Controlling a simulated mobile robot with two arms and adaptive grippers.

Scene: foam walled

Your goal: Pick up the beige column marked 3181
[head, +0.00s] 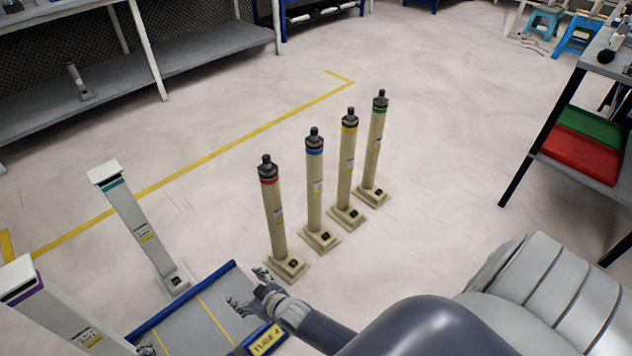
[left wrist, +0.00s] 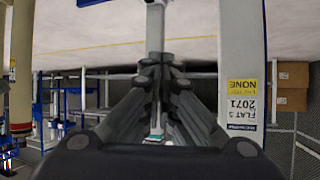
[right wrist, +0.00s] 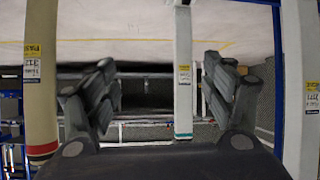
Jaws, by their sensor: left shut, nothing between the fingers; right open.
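Several beige columns stand upright in a row on the floor in the head view, with a red band (head: 274,220), a blue band (head: 315,195), a yellow band (head: 347,170) and a green band (head: 376,150). Their label numbers are too small to read, so I cannot tell which is 3181. My right gripper (head: 250,290) is open and empty, left of the red-banded column's base and apart from it. That column shows at the left of the right wrist view (right wrist: 41,85). My left gripper (left wrist: 160,72) is shut and empty; in the head view it is mostly hidden at the bottom edge.
A teal-banded white column (head: 140,225) and a purple-banded one (head: 65,315) stand at the left. A blue-edged tray (head: 180,298) marked TUBE 4 lies below my right gripper. A shelf (head: 200,75) is at the back left, a rack (head: 590,170) at right. Floor beyond the columns is clear.

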